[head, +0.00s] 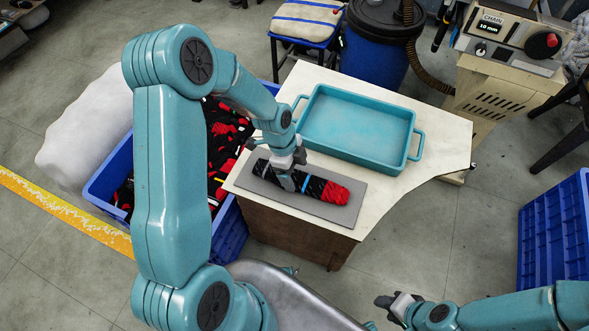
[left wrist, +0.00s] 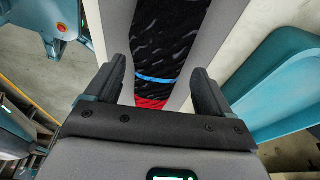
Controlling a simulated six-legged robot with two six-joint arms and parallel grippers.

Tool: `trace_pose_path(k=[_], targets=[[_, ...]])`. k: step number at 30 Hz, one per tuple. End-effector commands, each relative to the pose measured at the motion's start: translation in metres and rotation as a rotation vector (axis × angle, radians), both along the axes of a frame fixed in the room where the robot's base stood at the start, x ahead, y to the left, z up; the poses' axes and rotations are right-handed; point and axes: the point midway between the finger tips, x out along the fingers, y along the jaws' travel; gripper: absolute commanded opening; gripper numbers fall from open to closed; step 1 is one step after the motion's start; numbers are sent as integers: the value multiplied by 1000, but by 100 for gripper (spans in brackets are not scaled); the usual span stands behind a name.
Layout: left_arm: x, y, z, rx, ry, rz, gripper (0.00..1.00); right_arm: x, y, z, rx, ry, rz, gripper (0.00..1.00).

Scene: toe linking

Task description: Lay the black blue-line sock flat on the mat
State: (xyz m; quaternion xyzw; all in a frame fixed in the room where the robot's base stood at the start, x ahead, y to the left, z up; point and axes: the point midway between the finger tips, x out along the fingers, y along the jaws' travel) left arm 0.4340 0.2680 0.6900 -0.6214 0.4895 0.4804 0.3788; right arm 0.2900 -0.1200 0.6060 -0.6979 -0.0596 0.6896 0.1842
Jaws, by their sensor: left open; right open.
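The black sock (head: 315,188) with a blue line and a red end lies lengthwise on the grey mat (head: 340,212) on the table. Its red end points right in the head view. My left gripper (head: 288,181) is over the middle of the sock. In the left wrist view the open fingers (left wrist: 155,85) stand on either side of the sock (left wrist: 165,40), and the blue line shows between them. I cannot tell whether the fingers touch it. My right gripper (head: 392,305) is open and empty, off the table at the lower right.
An empty teal tray (head: 415,150) with handles stands on the table behind the mat. A blue crate (head: 102,183) of black and red socks is left of the table, partly hidden by my left arm. Another blue crate (head: 555,235) is at the far right.

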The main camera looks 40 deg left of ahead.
Motion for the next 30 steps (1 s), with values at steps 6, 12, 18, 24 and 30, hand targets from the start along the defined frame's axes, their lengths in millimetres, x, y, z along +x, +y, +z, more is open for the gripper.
trace_pose_path(k=[6,12,18,24,30], targets=[[0,0,0,0,0,0,82,0,0,0,0,0,0,43],[0,0,11,0,0,0,82,0,0,8,0,0,0,43],[0,0,34,1,-2,0,82,0,0,24,0,0,0,43],[0,0,56,0,0,0,82,0,0,38,0,0,0,43],[0,0,71,0,-1,1,82,0,0,47,0,0,0,43]])
